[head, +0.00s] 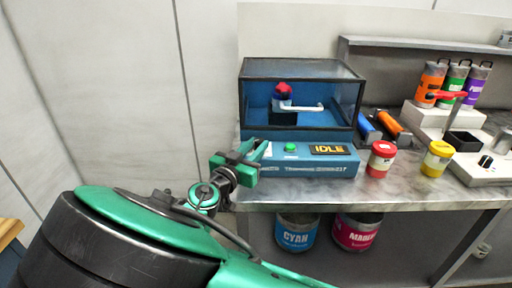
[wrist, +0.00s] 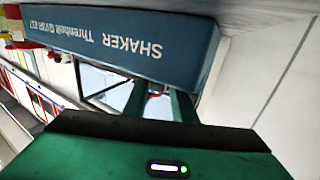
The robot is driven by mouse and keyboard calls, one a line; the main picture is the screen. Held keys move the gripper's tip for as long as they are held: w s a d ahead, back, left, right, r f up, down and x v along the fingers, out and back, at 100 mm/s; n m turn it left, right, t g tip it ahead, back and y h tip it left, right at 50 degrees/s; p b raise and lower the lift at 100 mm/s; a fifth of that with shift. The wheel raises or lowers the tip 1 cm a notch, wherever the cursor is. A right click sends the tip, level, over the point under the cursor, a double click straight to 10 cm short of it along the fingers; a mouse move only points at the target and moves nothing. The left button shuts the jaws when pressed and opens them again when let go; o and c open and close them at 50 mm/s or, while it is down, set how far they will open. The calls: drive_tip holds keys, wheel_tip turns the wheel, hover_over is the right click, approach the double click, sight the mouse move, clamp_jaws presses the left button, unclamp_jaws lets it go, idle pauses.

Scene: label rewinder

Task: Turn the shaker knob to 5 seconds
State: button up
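The shaker (head: 300,162) is a blue machine on the bench, with a dark-framed clear hood on top. Its front panel has a green button (head: 291,147) and a display (head: 329,149) reading IDLE. No shaker knob can be made out; my gripper covers part of the panel's left end. My gripper (head: 255,151) is at the left end of the shaker front in the head view. In the wrist view, its two green fingers (wrist: 160,104) are apart with nothing between them. The shaker front (wrist: 120,45) appears upside down there, beyond the fingers. Contact cannot be told.
A white device (head: 480,172) with a dark knob is farther right. Cyan (head: 297,233) and magenta (head: 356,232) buckets sit under the bench. Left of the bench is open.

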drive_tip(key=shift+y, duration=0.3)
drive_tip(key=n+t+y, duration=0.1)
drive_tip(key=n+y, duration=0.1)
drive_tip(key=y, duration=0.1)
drive_tip(key=d+n+t+y, duration=0.1)
drive_tip(key=n+y, duration=0.1)
drive_tip(key=y, duration=0.1)
drive_tip(key=shift+s, duration=0.1)
drive_tip(key=shift+d+n+y, duration=0.15)
drive_tip(key=shift+n+y, duration=1.65)
drive_tip(key=shift+y, duration=0.7)
drive_tip(key=shift+r+y, duration=0.1)
drive_tip(key=shift+y, duration=0.2)
drive_tip(key=o, duration=1)
drive_tip(key=shift+o, duration=0.2)
